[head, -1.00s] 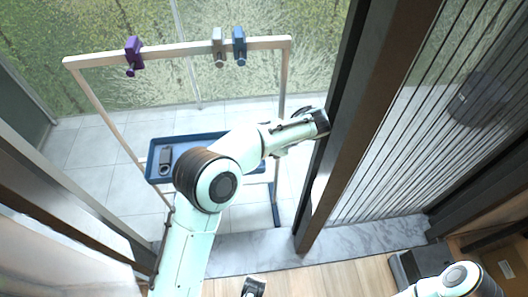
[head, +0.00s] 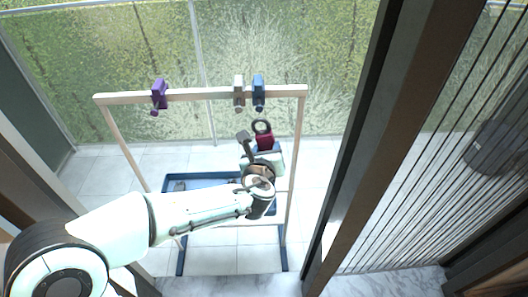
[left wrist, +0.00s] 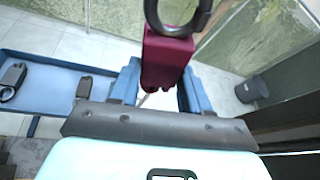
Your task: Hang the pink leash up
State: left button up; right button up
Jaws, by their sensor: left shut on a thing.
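The pink leash (head: 264,142) shows as a dark pink block with a dark ring at its far end. In the left wrist view the leash (left wrist: 168,55) stands between the blue fingers of my left gripper (left wrist: 162,85), its ring pointing away. My left gripper (head: 257,152) is shut on it. In the head view it shows below the rack's top bar (head: 200,95), near the right end. The bar carries a purple hook (head: 158,96) at left, and a grey hook (head: 239,93) and a blue hook (head: 258,93) close together at right. My right gripper is out of view.
A blue tray (left wrist: 60,64) low on the rack holds dark items, one with a ring. In the head view my left arm partly covers the tray (head: 170,180). A dark bin (left wrist: 252,88) stands on the floor. A dark door frame (head: 355,150) rises at right.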

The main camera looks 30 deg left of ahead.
pick_arm(q)
jog(key=shift+w+a+p, duration=0.4)
jog(key=shift+w+a, duration=0.25)
jog(key=shift+w, duration=0.35)
jog(key=shift+w+a+p, duration=0.35)
jog(key=shift+w+a, duration=0.25)
jog(key=shift+w, duration=0.4)
jog(key=shift+w+a, duration=0.6)
jog(key=shift+w, duration=0.3)
jog(key=shift+w+a, duration=0.55)
jog(key=shift+w, duration=0.3)
jog(key=shift+o, duration=1.1)
jog(key=shift+c, duration=0.5)
jog(key=shift+d+n+p, duration=0.15)
jog(key=shift+n+p, duration=0.15)
jog(key=shift+f+b, duration=0.2)
jog(key=shift+b, duration=0.2)
